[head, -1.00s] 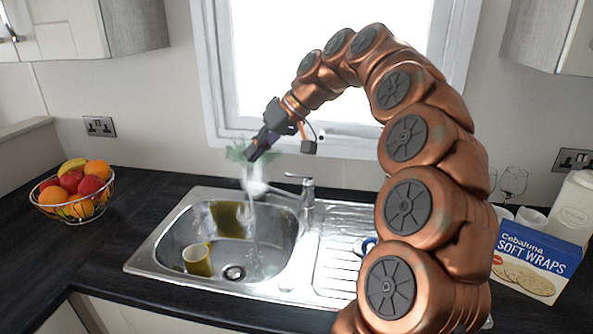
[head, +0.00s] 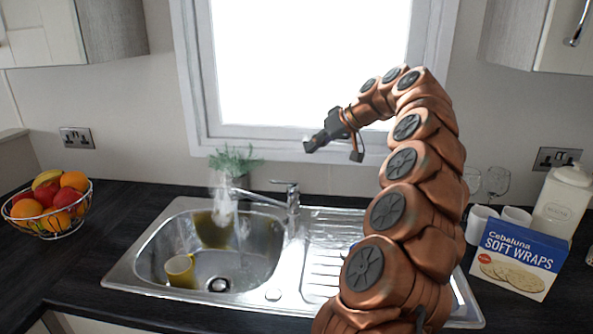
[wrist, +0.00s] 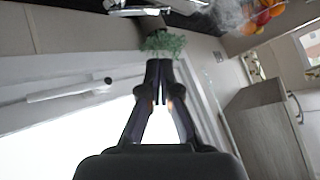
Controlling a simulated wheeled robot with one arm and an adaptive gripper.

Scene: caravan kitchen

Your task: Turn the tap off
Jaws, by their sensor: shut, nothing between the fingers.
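The chrome tap (head: 292,212) stands behind the sink, its spout reaching left over the bowl and its lever (head: 284,184) on top. A pale haze hangs around the spout's end; I cannot clearly make out a water stream below it. The steel sink (head: 135,262) has a yellow mug (head: 181,270) in its bowl. My gripper (head: 308,147) is in front of the window, above and slightly right of the tap lever, apart from it. Its fingers are shut and empty, also in the wrist view (wrist: 158,98). The wrist view has chrome at its top edge.
A green plant (head: 235,160) stands behind the spout. A fruit basket (head: 50,215) is at left. A soft wraps box (head: 518,260), mugs (head: 480,223), glasses and a white canister (head: 561,205) are at right. The window frame (head: 190,80) is behind my arm.

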